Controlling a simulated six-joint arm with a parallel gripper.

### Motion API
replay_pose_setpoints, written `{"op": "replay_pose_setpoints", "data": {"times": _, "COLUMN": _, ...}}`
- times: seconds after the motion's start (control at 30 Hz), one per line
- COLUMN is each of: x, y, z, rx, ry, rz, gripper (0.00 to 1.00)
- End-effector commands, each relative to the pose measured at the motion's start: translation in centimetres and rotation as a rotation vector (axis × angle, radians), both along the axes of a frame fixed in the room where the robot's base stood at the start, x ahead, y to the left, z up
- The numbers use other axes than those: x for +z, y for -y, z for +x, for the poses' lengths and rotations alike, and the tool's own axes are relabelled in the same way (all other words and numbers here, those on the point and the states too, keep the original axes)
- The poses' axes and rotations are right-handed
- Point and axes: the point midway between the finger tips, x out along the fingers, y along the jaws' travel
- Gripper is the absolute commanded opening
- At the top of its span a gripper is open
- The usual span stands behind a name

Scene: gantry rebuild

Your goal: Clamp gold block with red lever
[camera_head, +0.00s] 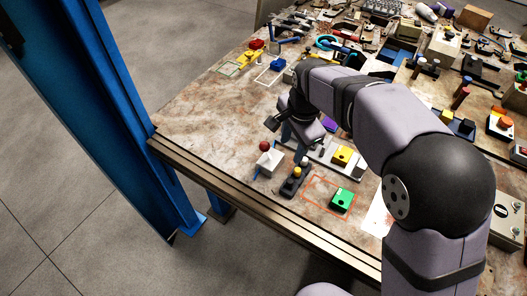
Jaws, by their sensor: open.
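A gold-yellow block (342,155) sits on a light grey fixture (322,146) near the middle of the table. A white box with a red knob (265,146) stands to its left, near the front edge. I cannot tell which red piece is the lever. My gripper (284,130) is open, over the table behind the white box. It looks empty and apart from the gold block. My wrist and forearm hide part of the fixture and the table behind it.
A dark block with yellow and black knobs (294,179) stands beside the white box. Clutter fills the back and right. The table's left part (205,115) is clear; a blue post (110,100) stands beyond its edge.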

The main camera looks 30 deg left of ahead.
Motion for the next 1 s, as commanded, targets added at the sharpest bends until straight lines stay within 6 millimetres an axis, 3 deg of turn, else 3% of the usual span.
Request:
{"op": "replay_pose_setpoints", "data": {"times": 0.03, "x": -0.1, "y": -2.1, "z": -0.7, "rx": -0.014, "ry": -0.003, "rz": 0.010, "gripper": 0.43}}
{"op": "replay_pose_setpoints", "data": {"times": 0.1, "x": 0.1, "y": -4.2, "z": -1.5, "rx": -0.039, "ry": -0.006, "rz": 0.025, "gripper": 0.43}}
{"op": "replay_pose_setpoints", "data": {"times": 0.23, "x": 0.1, "y": -6.4, "z": -2.4, "rx": -0.071, "ry": -0.012, "rz": 0.039, "gripper": 0.43}}
{"op": "replay_pose_setpoints", "data": {"times": 0.57, "x": -0.5, "y": -7.0, "z": -2.5, "rx": -0.083, "ry": -0.015, "rz": 0.043, "gripper": 0.43}}
{"op": "replay_pose_setpoints", "data": {"times": 1.0, "x": -5.5, "y": -7.7, "z": -2.0, "rx": -0.082, "ry": -0.014, "rz": 0.042, "gripper": 0.43}}
